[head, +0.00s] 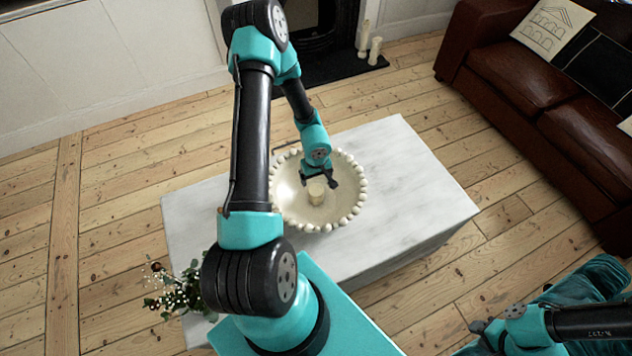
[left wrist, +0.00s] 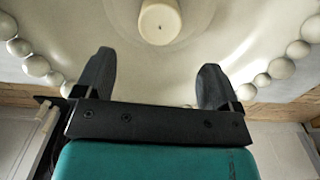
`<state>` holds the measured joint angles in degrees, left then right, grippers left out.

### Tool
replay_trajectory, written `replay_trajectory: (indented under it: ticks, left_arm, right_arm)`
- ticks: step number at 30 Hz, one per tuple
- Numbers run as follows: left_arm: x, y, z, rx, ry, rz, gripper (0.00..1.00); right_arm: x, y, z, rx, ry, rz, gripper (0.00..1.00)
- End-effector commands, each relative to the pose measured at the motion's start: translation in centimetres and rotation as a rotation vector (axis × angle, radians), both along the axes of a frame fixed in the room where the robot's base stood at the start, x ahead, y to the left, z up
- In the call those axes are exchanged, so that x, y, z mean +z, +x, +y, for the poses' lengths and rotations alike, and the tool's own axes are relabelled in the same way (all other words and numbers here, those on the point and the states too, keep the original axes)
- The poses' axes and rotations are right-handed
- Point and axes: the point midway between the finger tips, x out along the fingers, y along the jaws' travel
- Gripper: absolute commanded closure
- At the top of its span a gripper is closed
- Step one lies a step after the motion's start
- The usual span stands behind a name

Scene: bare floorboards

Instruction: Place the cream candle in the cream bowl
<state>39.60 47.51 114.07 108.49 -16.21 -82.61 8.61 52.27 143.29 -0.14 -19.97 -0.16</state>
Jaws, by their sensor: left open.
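The cream candle (head: 316,192) is a short pale cylinder standing upright inside the cream bowl (head: 290,200), near its middle. The bowl is wide and shallow with a beaded rim, on the marble table. In the left wrist view the candle (left wrist: 160,22) shows from its wick end at the top, with the bowl's inner surface (left wrist: 150,85) around it. My left gripper (head: 328,183) is over the bowl, close to the candle. Its fingers (left wrist: 155,78) are open and empty, with the candle beyond their tips. My right gripper (head: 487,335) is at the lower right, away from the bowl; its jaws are unclear.
The white marble table (head: 425,190) has free room right of the bowl. A plant with small flowers (head: 178,290) is at the table's front left. A brown leather sofa (head: 515,75) stands at the right. White candles (head: 375,50) stand by the fireplace at the back.

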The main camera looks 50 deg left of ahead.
Motion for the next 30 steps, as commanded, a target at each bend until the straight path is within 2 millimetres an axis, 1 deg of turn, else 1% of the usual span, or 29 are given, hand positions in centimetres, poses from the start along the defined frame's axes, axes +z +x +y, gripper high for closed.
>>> replay_trajectory:
  ticks: [5, 20, 25, 30]
  left_arm:
    - [0.6, 0.0, -0.1, 0.000, -0.001, 0.000, 0.12]
    - [0.6, 0.0, -0.1, -0.003, -0.001, 0.000, 0.12]
    - [0.5, -0.5, -1.3, -0.051, 0.003, 0.002, 0.12]
    - [0.5, -1.7, -3.8, -0.176, 0.012, -0.004, 0.12]
  right_arm:
    - [0.0, 0.0, 0.0, 0.000, 0.000, 0.000, 0.61]
    - [0.0, 0.0, 0.0, 0.000, 0.000, 0.000, 0.61]
    - [0.0, 0.0, 0.0, 0.000, 0.000, 0.000, 0.61]
    - [0.0, 0.0, 0.0, 0.000, 0.000, 0.000, 0.61]
